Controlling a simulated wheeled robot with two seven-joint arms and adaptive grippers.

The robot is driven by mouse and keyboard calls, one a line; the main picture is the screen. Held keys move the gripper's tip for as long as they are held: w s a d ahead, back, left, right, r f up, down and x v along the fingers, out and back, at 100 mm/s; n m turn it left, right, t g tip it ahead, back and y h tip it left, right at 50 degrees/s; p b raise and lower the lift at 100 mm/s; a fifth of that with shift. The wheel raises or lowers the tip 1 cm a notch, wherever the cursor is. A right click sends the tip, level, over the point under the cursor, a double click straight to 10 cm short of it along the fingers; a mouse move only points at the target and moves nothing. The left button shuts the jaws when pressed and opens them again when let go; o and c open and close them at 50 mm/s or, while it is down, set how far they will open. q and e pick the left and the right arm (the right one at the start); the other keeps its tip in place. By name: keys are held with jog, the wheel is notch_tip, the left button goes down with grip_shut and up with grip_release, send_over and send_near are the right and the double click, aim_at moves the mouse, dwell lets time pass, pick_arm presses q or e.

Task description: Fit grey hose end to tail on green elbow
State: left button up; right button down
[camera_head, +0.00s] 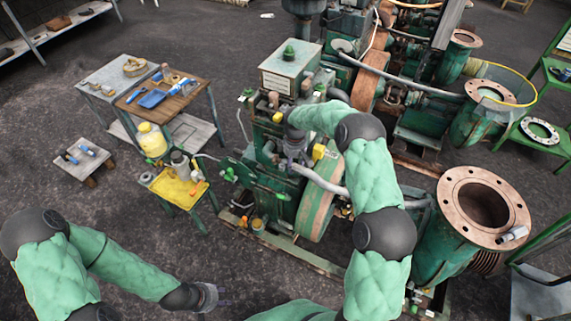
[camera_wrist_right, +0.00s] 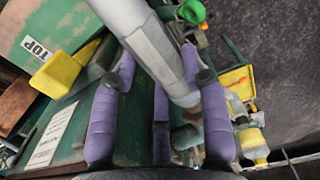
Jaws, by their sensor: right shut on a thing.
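The grey hose (camera_head: 322,182) runs across the front of the green pump set in the head view. In the right wrist view the pale grey hose (camera_wrist_right: 146,42) passes between the purple fingers, its end pointing down and right. My right gripper (camera_head: 294,148) is shut on this hose beside the machine. A bright green fitting (camera_wrist_right: 192,12), perhaps the green elbow, shows at the top of the wrist view, apart from the hose end. A small green fitting (camera_head: 229,174) shows left of the machine in the head view. The tail cannot be made out. My left gripper (camera_head: 224,297) is open and empty, low over the floor.
A yellow-topped stand (camera_head: 181,190) with bottles is left of the machine. A wooden-topped bench (camera_head: 190,98) with blue tools stands behind it. A large flanged pipe (camera_head: 450,205) is at right. A yellow block (camera_wrist_right: 55,74) is close to my right fingers.

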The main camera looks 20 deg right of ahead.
jog(key=shift+w+a, duration=0.15)
jog(key=shift+w, duration=0.1)
dwell(0.4)
jog(key=shift+w+a, duration=0.55)
jog(key=shift+w, duration=0.05)
jog(key=shift+r, duration=0.1)
jog(key=c, duration=0.6)
grip_release()
jog(key=shift+o, duration=0.2)
notch_tip(320, 180, up, 12)
